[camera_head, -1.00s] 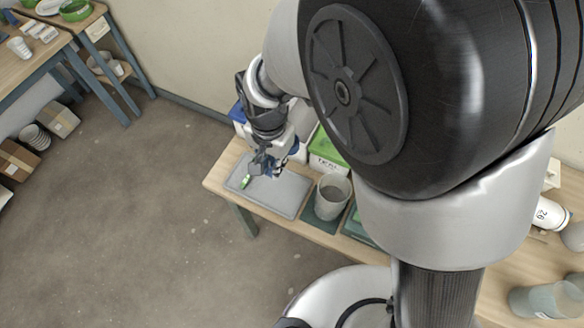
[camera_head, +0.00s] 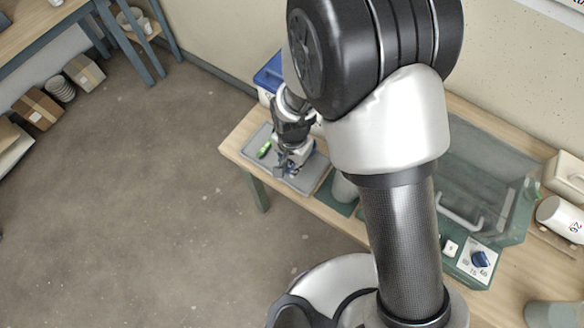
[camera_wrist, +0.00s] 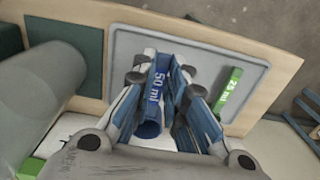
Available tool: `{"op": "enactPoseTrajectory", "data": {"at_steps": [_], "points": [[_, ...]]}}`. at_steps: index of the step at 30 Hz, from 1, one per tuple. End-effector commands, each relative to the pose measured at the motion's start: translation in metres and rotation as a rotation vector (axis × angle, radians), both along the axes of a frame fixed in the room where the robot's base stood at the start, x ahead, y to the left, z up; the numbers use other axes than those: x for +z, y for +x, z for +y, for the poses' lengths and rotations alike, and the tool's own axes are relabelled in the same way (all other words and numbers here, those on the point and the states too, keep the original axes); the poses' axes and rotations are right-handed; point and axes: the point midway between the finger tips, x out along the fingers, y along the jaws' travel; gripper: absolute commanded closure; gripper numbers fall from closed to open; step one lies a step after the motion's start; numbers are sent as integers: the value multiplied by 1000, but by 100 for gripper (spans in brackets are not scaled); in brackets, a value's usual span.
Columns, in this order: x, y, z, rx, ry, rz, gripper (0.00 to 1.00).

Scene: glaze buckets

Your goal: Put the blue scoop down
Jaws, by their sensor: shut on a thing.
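My gripper (camera_wrist: 165,78) is shut on the blue scoop (camera_wrist: 156,85), which is marked 50 ml. The scoop's handle lies between the fingers, with its round cup toward the wrist. The scoop is over the grey tray (camera_wrist: 122,45); I cannot tell whether it touches it. In the head view my gripper (camera_head: 290,168) is low over the right part of the tray (camera_head: 250,150). A green scoop (camera_wrist: 229,93), marked 25 ml, lies on the tray to the right of my gripper; it also shows in the head view (camera_head: 264,148).
A bucket with a blue lid (camera_head: 268,75) stands behind the tray. The table edge (camera_head: 229,153) is close to the tray.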

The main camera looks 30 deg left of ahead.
Motion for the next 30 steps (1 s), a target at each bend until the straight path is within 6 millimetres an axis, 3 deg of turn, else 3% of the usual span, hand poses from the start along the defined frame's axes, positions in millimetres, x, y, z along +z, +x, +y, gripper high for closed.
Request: {"op": "enactPoseTrajectory", "data": {"at_steps": [3,6,17,18,26,30], "points": [[-23,-1,-1,0,-3,2,100],[-33,0,0,0,-1,1,100],[-36,0,0,0,0,0,100],[-36,0,0,0,0,0,86],[-35,0,0,0,0,0,68],[-35,0,0,0,-1,0,67]]}}
